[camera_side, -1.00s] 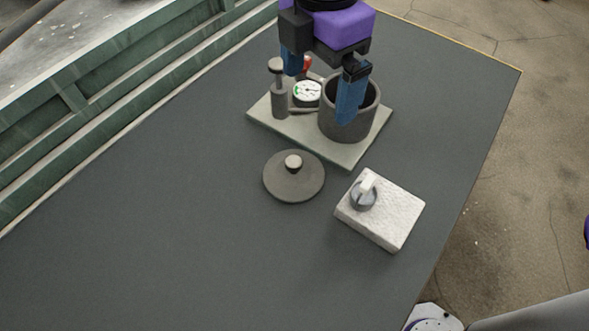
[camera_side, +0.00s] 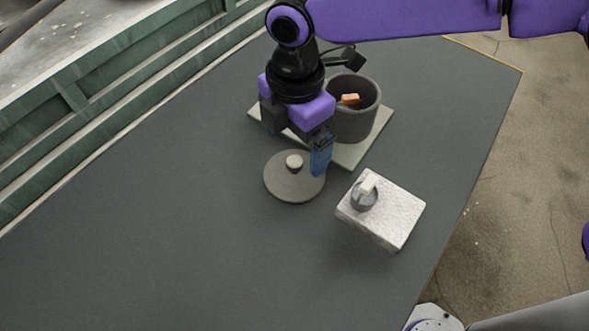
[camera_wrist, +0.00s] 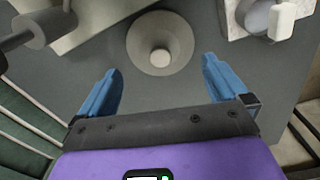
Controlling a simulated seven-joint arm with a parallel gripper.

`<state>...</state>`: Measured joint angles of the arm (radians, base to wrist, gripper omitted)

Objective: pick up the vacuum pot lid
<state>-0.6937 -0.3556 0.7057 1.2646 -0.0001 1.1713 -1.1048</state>
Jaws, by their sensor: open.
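The vacuum pot lid (camera_side: 288,185) is a flat grey disc with a pale round knob, lying on the dark table in front of the pot's base plate. In the wrist view the lid (camera_wrist: 138,48) lies ahead of the fingertips, with its knob roughly midway between them. My gripper (camera_side: 298,150) is open and empty, above and just behind the lid. One blue finger shows clearly in the side view; the other is mostly hidden. Both blue fingers show apart in the wrist view (camera_wrist: 161,68). The grey pot (camera_side: 352,118) stands open with an orange piece inside.
The pale base plate (camera_side: 352,157) holds the pot; my gripper hides its left part. The table's left and front are clear. A green railing (camera_side: 100,105) runs along the left.

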